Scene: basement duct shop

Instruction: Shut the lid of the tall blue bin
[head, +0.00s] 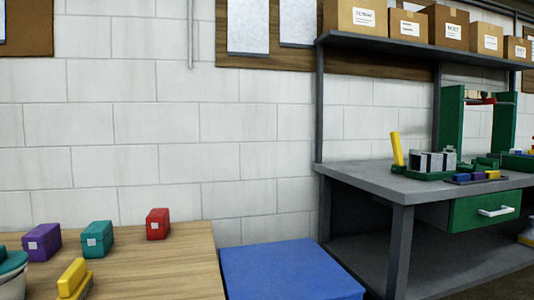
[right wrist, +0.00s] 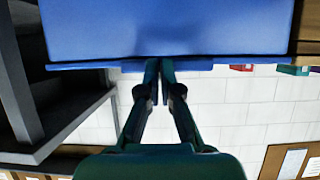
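The tall blue bin shows only as a flat-looking blue top, its lid (head: 288,268), at the bottom middle of the head view. The lid looks level or nearly so, but the bin's walls and the seam below are out of frame, so any gap is hidden. The lid also fills the top of the right wrist view (right wrist: 170,28), which is upside down. My right gripper (right wrist: 160,64) has its dark green fingers together with nothing between them. Its tips overlap the lid's far edge in that view; I cannot tell whether they touch. My left gripper is not in view.
A wooden table (head: 165,262) with red (head: 158,224), teal (head: 98,239) and purple (head: 42,243) blocks stands left of the bin. A grey workbench (head: 390,187) with a green drawer (head: 485,209) stands to the right. A block wall (head: 150,120) is behind.

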